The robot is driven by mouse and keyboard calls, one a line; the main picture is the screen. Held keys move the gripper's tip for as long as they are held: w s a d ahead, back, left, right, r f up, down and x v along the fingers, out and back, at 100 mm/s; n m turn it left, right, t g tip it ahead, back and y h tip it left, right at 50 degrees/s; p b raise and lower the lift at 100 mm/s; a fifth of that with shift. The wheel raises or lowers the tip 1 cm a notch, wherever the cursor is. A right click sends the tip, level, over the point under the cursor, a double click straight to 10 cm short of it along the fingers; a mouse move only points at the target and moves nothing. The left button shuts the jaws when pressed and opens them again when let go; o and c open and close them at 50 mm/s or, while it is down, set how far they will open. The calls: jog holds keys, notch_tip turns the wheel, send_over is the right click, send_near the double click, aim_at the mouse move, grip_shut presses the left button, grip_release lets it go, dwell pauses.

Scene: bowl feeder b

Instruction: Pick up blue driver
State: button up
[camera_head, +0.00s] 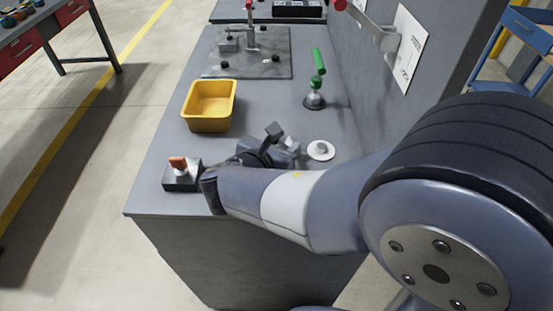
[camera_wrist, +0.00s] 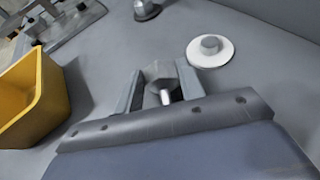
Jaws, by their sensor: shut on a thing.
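My gripper (camera_wrist: 161,72) is shut on a small grey part with a pale metal shaft (camera_wrist: 165,96), seen between the two fingers in the wrist view. In the head view, my gripper (camera_head: 281,143) is low over the near part of the grey bench, left of a white disc. The fingers and my wrist hide most of the held part. I cannot tell whether it touches the bench. No blue driver can be made out in either view.
On the grey bench (camera_head: 165,145), a yellow bin (camera_head: 208,125) stands left, a white disc with a grey knob (camera_head: 320,151) right, and an orange-topped dark block (camera_head: 182,178) near the front-left edge. A green-handled clamp (camera_head: 317,90) stands behind. A grey wall (camera_head: 372,105) bounds the right.

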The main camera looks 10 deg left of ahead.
grip_shut()
